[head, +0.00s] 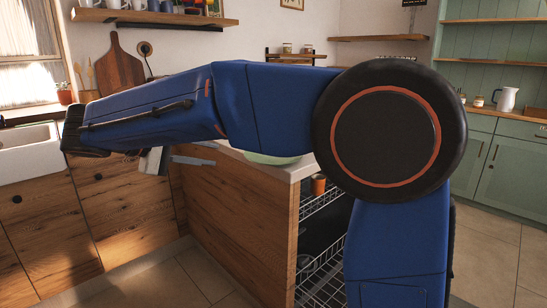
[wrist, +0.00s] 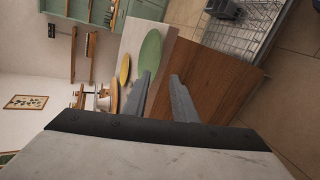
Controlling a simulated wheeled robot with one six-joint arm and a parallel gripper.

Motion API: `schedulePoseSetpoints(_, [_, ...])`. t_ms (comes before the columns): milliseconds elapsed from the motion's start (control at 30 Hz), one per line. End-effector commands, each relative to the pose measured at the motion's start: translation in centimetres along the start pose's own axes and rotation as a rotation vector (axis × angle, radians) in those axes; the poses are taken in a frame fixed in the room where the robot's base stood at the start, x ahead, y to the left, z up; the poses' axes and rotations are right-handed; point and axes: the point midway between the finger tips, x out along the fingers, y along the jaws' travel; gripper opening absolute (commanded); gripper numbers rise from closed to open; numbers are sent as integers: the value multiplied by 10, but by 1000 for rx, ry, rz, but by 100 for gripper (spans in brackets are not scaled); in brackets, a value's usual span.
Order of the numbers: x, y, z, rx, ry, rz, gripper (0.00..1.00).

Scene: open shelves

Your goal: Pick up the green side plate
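The green side plate (wrist: 150,52) lies on the pale countertop in the wrist view, which is turned on its side. In the head view only part of the green plate (head: 270,159) shows below my blue arm, which hides the rest. My gripper (wrist: 161,76) is open, with its two grey fingers apart and nothing between them. The gripper (head: 214,153) is also partly visible in the head view, left of the plate. The fingers point toward the counter end and are apart from the plate.
A yellow plate (wrist: 125,69) and an orange-brown plate (wrist: 114,95) sit beyond the green one. Below the counter is a wooden side panel (head: 235,205). A dishwasher rack (head: 318,204) stands out, with an orange cup (head: 318,184). Floor is clear at front left.

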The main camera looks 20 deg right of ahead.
Motion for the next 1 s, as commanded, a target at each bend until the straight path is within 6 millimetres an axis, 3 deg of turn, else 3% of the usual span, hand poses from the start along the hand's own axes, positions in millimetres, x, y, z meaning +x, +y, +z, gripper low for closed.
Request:
schedulePoseSetpoints(167, [15,1,-1,3,-2,7,25])
schedulePoseSetpoints(700, [106,1,-1,2,-2,5,25])
schedulePoseSetpoints(1000, [123,1,-1,1,0,5,25])
